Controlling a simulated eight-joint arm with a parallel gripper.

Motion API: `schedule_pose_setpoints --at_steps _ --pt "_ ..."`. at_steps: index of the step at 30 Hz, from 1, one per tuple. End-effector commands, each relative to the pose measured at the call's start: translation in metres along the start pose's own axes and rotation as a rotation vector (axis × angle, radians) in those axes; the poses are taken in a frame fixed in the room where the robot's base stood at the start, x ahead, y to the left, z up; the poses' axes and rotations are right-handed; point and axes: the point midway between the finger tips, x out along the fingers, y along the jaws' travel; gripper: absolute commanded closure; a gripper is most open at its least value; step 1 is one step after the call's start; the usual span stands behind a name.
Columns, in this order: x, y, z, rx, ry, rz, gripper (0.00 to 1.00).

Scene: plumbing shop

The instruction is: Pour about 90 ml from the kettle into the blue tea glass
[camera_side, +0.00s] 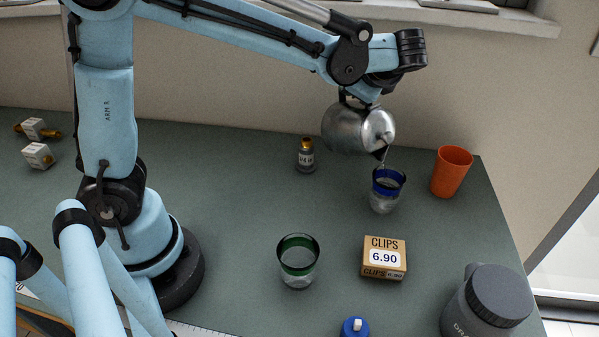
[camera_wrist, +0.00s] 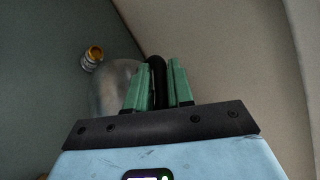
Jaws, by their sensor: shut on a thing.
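The metal kettle (camera_side: 345,128) hangs tilted above the table, its spout pointing down to the right. A thin stream seems to run from the spout into the blue tea glass (camera_side: 384,195), a clear glass with a blue rim band standing upright below. The liquid level in the glass is hard to make out. My gripper (camera_wrist: 158,85) is shut on the kettle's black handle in the wrist view, with green fingers on either side of it. The kettle's body (camera_wrist: 112,88) shows behind the fingers. In the side view the grip itself is mostly hidden by the wrist.
An orange cup (camera_side: 452,172) stands close right of the blue glass. A small bottle (camera_side: 306,156) stands left of the kettle. A CLIPS box (camera_side: 384,258), a green-banded glass (camera_side: 298,262), a grey jar (camera_side: 486,305) and a blue-capped item (camera_side: 355,327) stand nearer the front.

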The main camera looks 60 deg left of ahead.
Motion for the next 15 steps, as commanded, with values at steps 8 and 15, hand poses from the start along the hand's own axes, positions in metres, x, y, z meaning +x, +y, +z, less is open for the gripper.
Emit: schedule_pose_setpoints --at_steps 8,15 --pt "0.019 0.005 0.003 -0.041 0.089 0.076 1.0" --pt "0.041 0.012 0.004 -0.102 0.192 0.164 1.0"
